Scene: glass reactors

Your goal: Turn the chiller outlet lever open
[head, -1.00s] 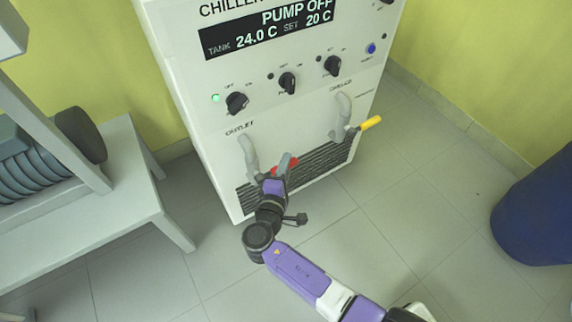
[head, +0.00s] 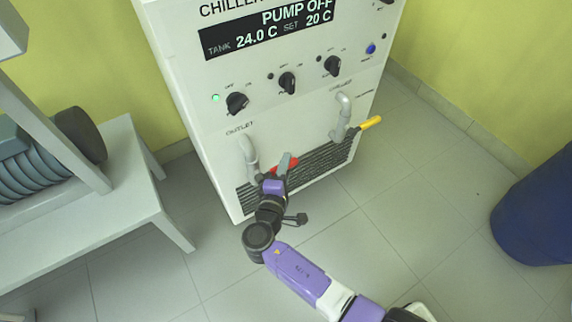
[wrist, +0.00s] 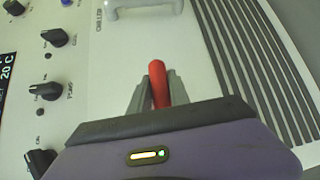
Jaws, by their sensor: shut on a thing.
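The chiller (head: 230,130) is a white cabinet with a display reading PUMP OFF, tank 24.0 C and set 20 C. Its outlet pipe (head: 249,155) is at the lower left under the OUTLET label. The red outlet lever (head: 284,163) sticks out to the right of this pipe, partly hidden by my gripper (head: 280,170). In the wrist view the red lever (wrist: 158,84) lies between the two grey fingers of my gripper (wrist: 157,92), which are shut on it. The lever's valve body is hidden behind my gripper.
A second pipe (head: 342,117) with a yellow lever (head: 370,123) is at the right of the chiller front. Black knobs (head: 288,83) sit above. A grey table (head: 130,180) stands left and a blue drum (head: 540,210) right. The tiled floor between is clear.

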